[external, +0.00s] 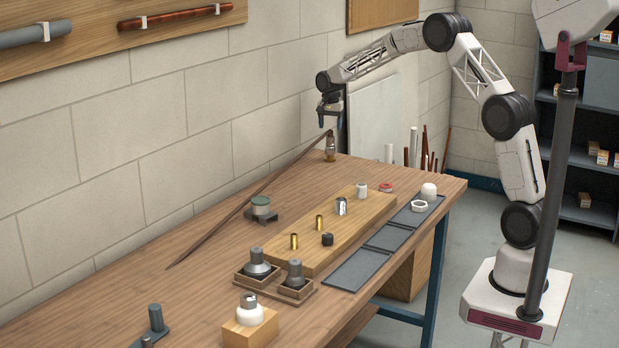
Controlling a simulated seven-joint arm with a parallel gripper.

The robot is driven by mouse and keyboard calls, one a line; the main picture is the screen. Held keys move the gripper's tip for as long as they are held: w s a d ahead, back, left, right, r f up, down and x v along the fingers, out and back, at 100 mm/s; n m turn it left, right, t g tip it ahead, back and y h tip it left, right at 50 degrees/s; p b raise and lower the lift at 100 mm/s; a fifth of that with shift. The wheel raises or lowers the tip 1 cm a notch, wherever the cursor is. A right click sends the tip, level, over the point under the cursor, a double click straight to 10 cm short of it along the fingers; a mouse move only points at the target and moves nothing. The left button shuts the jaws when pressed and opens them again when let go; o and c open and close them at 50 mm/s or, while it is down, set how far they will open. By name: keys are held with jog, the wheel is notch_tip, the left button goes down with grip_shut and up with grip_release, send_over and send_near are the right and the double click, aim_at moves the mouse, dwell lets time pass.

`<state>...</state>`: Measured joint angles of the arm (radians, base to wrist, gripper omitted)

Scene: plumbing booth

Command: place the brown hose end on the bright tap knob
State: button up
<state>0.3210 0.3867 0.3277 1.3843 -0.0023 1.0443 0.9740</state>
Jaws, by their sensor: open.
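The brown hose (240,208) runs as a long, thin, dark brown strip from the left middle of the bench up to the far back corner. Its upper end meets the top of a small metallic tap-like fitting (331,149) standing there; whether it rests on the knob or only passes beside it is too small to tell. My gripper (330,124) is open, pointing down just above that fitting and the hose end. Its fingers are apart, with no object clearly held between them. The exact contact at the hose end is partly hidden by the fingers.
A wooden board (316,240) with brass and dark fittings lies mid-bench, beside dark grey trays (357,269). Grey fittings in wooden holders (294,278) and a white-collared piece on a block (249,335) stand in front.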

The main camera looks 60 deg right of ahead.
jog(key=shift+r, duration=2.85)
jog(key=shift+s+a+r, duration=0.1)
jog(key=shift+s+a, duration=0.05)
jog(key=s+a+r+n, duration=0.2)
jog(key=s+a+r, duration=0.3)
jog(key=s, duration=0.4)
jog(key=s+a+r+n+t, duration=0.1)
jog(key=s+a+r+n, duration=0.25)
jog(key=s+a, duration=0.45)
jog(key=s+a+r+n, duration=0.2)
jog(key=s+a+r, duration=0.35)
jog(key=s, duration=0.35)
jog(key=s+a+f+n, duration=0.2)
jog(key=s+a, duration=0.1)
jog(key=s, duration=0.8)
jog(key=s+a+f+n+t, duration=0.1)
jog(key=s+a, duration=0.3)
jog(key=s, duration=0.8)
jog(key=s+a+f+n, duration=0.3)
jog(key=s+f+n, duration=0.1)
jog(key=s, duration=0.7)
jog(key=shift+s+a+t, duration=0.15)
jog(key=shift+a+t, duration=0.15)
jog(key=shift+a, duration=0.1)
